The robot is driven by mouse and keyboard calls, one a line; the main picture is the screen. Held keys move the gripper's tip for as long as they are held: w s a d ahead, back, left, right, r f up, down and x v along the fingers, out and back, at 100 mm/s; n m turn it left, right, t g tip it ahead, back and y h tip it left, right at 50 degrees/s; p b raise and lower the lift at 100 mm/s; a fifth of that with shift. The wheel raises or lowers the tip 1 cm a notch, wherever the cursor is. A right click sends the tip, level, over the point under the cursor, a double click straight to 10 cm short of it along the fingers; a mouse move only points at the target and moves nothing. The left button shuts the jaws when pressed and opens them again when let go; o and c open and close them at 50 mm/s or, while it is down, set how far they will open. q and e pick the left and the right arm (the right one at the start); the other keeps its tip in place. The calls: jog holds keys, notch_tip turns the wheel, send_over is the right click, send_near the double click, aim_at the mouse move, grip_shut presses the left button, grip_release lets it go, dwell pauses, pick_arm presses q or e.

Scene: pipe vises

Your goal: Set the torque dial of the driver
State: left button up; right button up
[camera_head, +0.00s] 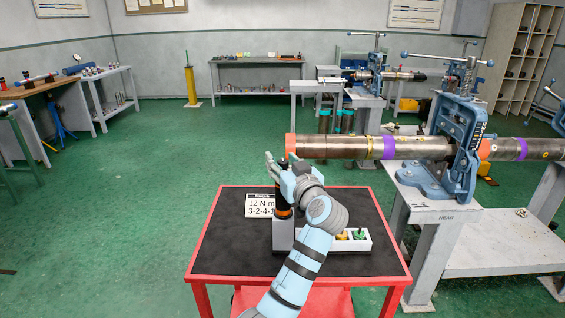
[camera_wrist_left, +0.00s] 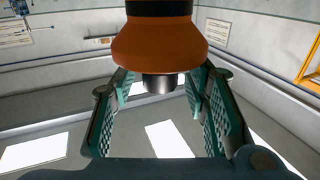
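The driver (camera_head: 284,211), with a black body and an orange band, stands upright in a grey holder block (camera_head: 283,236) on the black-topped red table. In the head view my left gripper (camera_head: 276,166) is at the driver's upper part and hides some of it. In the left wrist view the driver's orange collar (camera_wrist_left: 158,42) fills the top middle, with a short dark grey cylinder at its end. The left gripper's green-padded fingers (camera_wrist_left: 160,92) are spread either side, with gaps to that cylinder. Dial markings cannot be read. My right gripper is not in view.
A card (camera_head: 261,205) reads "12 N m" and "3-2-4-1", partly hidden. A white tray (camera_head: 363,239) holds yellow and green pieces. Behind, a long pipe (camera_head: 335,147) with an orange end is held in a blue vise (camera_head: 457,135) on a bench marked NEAR. Green floor is clear at left.

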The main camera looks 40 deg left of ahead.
pick_arm(q)
jog(key=v, duration=0.7)
jog(key=shift+s+d, duration=0.15)
jog(key=shift+d, duration=0.1)
